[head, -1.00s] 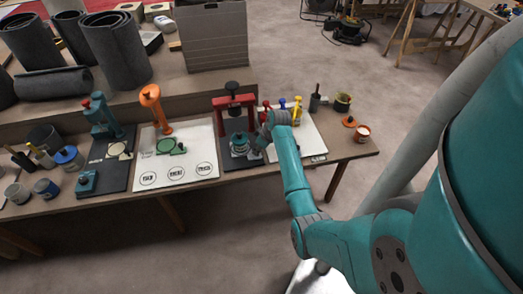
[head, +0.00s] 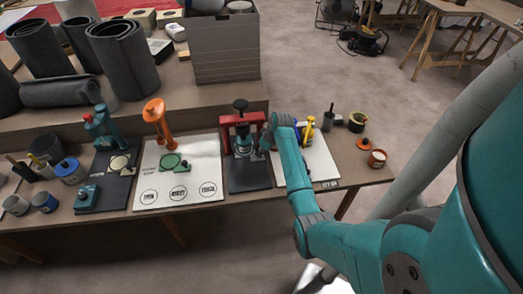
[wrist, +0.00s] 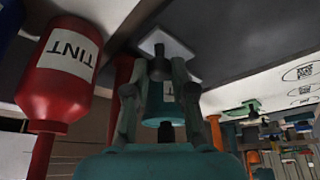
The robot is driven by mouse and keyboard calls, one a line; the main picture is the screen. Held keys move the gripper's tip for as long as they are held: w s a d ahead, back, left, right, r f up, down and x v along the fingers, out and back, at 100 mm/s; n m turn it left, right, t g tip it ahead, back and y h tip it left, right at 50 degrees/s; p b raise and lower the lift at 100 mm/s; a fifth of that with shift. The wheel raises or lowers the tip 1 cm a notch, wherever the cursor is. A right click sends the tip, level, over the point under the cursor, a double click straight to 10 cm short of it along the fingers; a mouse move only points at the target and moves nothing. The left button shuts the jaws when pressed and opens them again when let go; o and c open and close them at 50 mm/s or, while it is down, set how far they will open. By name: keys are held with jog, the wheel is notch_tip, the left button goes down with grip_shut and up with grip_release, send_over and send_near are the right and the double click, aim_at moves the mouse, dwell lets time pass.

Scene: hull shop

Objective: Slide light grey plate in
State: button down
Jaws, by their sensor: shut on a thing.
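The light grey plate (wrist: 180,42) shows in the wrist view, which appears upside down, at my fingertips. My gripper (wrist: 159,68) is shut on it. A teal tin (wrist: 158,103) with a pale label shows between the fingers and seems to stand on the plate. In the head view the red press (head: 226,132) stands on a dark base board (head: 248,178). The tin (head: 243,147) shows between the press's posts, below its screw. My gripper (head: 262,144) is at the press's right side. The plate is mostly hidden there, so I cannot tell how far under the press it reaches.
A red TINT bottle (wrist: 65,75) stands close beside my gripper. Yellow and blue bottles (head: 307,130) stand on the white board (head: 320,168) to the right. An orange stand (head: 158,118) is to the left. The dark board's front is clear.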

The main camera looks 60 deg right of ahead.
jog(key=shift+w+d+r, duration=0.1)
jog(key=shift+d+r, duration=0.05)
jog(key=shift+d, duration=0.05)
jog(key=c, duration=1)
grip_release()
jog(key=shift+d, duration=0.1)
jog(key=v, duration=1.1)
jog(key=shift+r, duration=0.35)
